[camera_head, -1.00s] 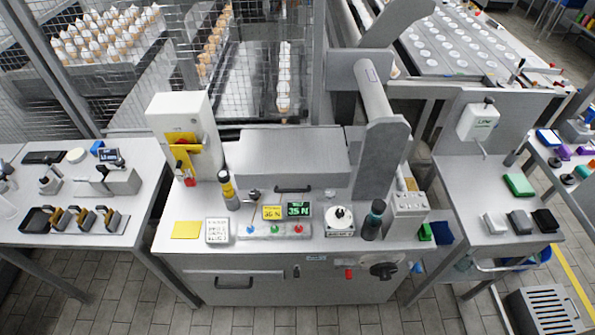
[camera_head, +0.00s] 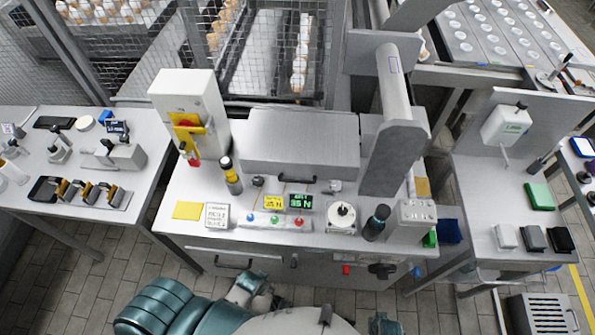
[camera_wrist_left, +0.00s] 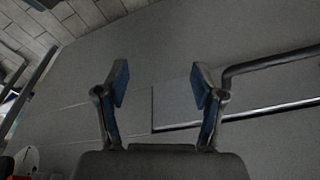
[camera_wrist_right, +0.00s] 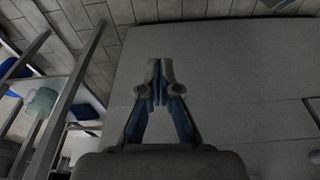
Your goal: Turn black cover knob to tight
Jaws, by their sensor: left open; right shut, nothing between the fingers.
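A large black rotary knob (camera_head: 383,270) sits on the cabinet's front panel, at the lower right in the head view. A smaller black knob (camera_head: 343,209) stands on a white square base on the bench top. I cannot tell from the frames which one is the cover knob. My left gripper (camera_wrist_left: 160,88) is open and empty in its wrist view, facing a grey panel with a dark bar handle (camera_wrist_left: 265,63). My right gripper (camera_wrist_right: 160,82) is shut and empty, its fingertips together, before a plain grey surface. Neither black knob is identifiable in the wrist views.
The bench top carries a grey box cover (camera_head: 300,140), a dark bottle (camera_head: 376,222), a yellow-black bottle (camera_head: 231,176) and two small displays (camera_head: 287,202). A red part (camera_head: 346,270) sits left of the panel knob. Side tables (camera_head: 85,160) stand left and right.

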